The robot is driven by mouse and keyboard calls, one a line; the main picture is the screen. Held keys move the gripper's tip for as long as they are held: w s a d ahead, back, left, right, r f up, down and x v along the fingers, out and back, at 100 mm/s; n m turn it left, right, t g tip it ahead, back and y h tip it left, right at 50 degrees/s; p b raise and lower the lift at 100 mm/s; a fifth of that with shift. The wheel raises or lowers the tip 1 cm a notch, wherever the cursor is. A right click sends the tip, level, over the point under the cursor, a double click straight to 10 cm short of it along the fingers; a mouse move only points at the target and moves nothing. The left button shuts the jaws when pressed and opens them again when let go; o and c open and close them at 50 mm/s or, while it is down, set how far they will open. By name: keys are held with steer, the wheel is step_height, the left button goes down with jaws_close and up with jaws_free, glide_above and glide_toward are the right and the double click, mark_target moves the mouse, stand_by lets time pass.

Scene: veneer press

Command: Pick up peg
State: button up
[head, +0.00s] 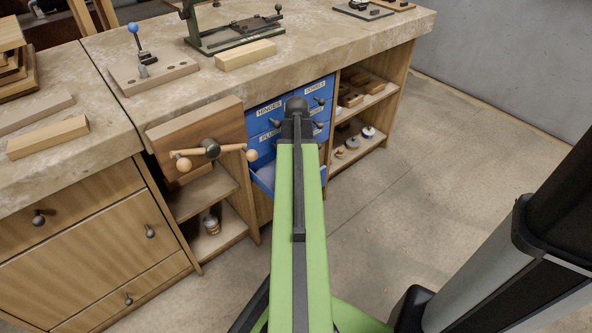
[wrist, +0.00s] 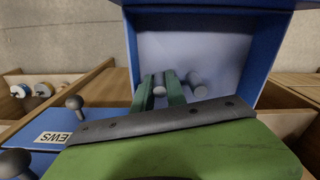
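In the wrist view my gripper (wrist: 160,88) reaches down into an open blue drawer (wrist: 133,60) with a pale floor. Its two green fingers stand apart. A grey peg (wrist: 158,90) shows in the gap between them; whether the fingers touch it I cannot tell. Another grey peg-like piece (wrist: 194,78) and a grey round end (wrist: 200,91) lie just right of the right finger. In the head view my arm hides the gripper and most of the drawer; only part of the open drawer (head: 262,178) shows low in the blue cabinet.
The blue cabinet (head: 262,108) has labelled drawers with dark knobs; one knob (wrist: 74,102) is left of my gripper. Shelves (head: 362,100) with small parts stand right of it. A wooden vise (head: 195,130) juts out at left. The floor at right is clear.

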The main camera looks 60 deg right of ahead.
jaws_close()
steer(key=shift+r+p, duration=0.6)
step_height(320, 180, up, 4)
steer(key=p, duration=0.4)
steer(key=s+d+r+p, duration=0.2)
steer(key=s+r+p, duration=0.3)
steer(key=s, duration=0.6)
steer(key=shift+s+r+p, duration=0.25)
steer(key=shift+r+p, duration=0.15)
steer(key=shift+p, duration=0.05)
steer(key=shift+s+d, duration=0.1)
